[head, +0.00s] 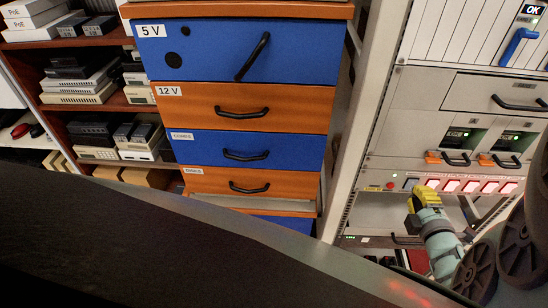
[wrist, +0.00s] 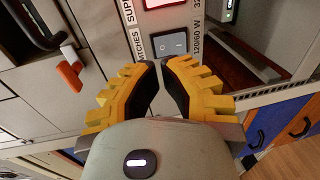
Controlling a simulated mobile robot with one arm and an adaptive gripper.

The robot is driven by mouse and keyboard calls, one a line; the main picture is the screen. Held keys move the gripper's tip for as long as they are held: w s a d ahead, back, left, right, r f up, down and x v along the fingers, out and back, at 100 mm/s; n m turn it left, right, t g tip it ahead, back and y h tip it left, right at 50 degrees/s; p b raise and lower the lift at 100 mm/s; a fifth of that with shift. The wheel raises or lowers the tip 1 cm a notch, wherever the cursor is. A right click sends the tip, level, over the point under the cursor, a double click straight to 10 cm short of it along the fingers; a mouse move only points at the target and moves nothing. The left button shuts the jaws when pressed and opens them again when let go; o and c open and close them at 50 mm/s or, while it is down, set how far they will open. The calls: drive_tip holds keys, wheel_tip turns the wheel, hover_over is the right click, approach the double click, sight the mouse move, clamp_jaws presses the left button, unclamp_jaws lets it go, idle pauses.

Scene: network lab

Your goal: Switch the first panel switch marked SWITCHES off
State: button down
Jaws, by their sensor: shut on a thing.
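My gripper (wrist: 165,64) has yellow, ribbed fingers with black inner pads. Its tips are close together at the switch's lower edge, with a small gap, and are shut on the switch; the exact contact is hard to see. In the head view my gripper (head: 416,190) reaches up to the panel just below the switch.
Red-lit switches (head: 469,186) continue to the right. Above them are modules with orange latches and black handles (head: 456,159). A rack post (head: 362,120) stands left of the panel, beside a blue and orange drawer cabinet (head: 245,105). An open bay lies below the switch row.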

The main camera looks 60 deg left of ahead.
drive_tip(key=f+b+v, duration=0.1)
drive_tip(key=b+v, duration=0.2)
drive_tip(key=v, duration=0.6)
drive_tip(key=shift+s+d+r+b, duration=0.2)
drive_tip(key=shift+s+d+b, duration=0.1)
drive_tip(key=shift+d+b, duration=0.05)
